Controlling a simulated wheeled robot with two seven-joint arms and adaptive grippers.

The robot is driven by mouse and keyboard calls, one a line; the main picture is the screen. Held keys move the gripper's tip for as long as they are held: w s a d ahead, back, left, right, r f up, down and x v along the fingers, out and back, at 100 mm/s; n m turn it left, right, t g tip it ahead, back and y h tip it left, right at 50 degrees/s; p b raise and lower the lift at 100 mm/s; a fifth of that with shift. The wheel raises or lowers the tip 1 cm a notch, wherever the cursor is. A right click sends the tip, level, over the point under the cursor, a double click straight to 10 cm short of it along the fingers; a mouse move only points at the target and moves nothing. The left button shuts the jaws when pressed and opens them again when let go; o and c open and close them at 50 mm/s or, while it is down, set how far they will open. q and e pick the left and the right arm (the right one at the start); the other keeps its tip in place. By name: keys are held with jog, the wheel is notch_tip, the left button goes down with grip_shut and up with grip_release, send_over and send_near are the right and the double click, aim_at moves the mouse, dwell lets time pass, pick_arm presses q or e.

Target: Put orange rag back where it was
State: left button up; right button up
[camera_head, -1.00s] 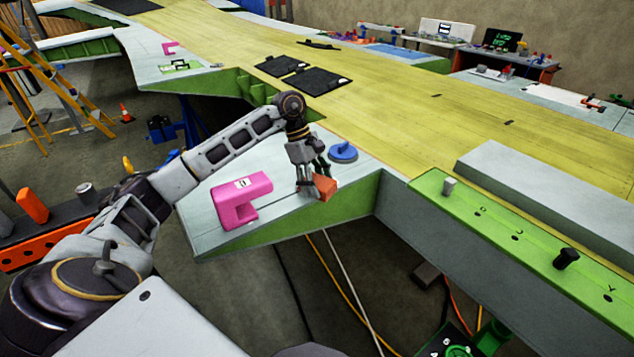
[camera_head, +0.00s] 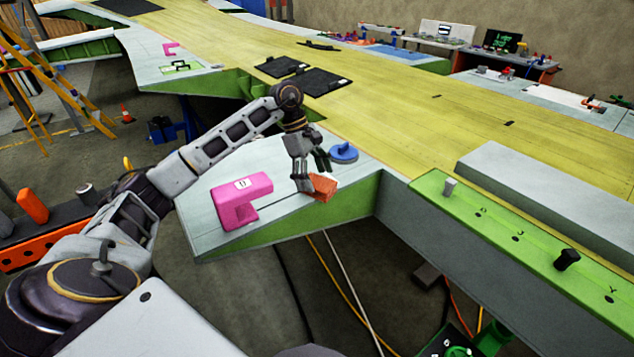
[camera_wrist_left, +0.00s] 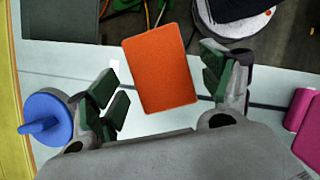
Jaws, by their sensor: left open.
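The orange rag (camera_head: 323,187) lies on the pale wing panel near its green front edge. In the left wrist view the rag (camera_wrist_left: 160,68) is a flat orange rectangle, slightly turned, between and ahead of the open fingers. My left gripper (camera_head: 310,178) is just above and beside the rag in the head view. In the left wrist view the left gripper (camera_wrist_left: 165,95) has its green-padded fingers spread wide, with gaps between them and the rag. My right gripper is not in view.
A pink clamp-like block (camera_head: 241,200) stands left of the rag on the panel. A blue round handled piece (camera_head: 343,152) sits behind it. The panel's edge drops to the floor just in front. Open yellow wing surface (camera_head: 420,130) lies to the right.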

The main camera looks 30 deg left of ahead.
pick_arm(q)
jog(key=b+v, duration=0.1)
jog(key=v, duration=0.9)
jog(key=shift+a+f, duration=0.1)
dwell(0.6)
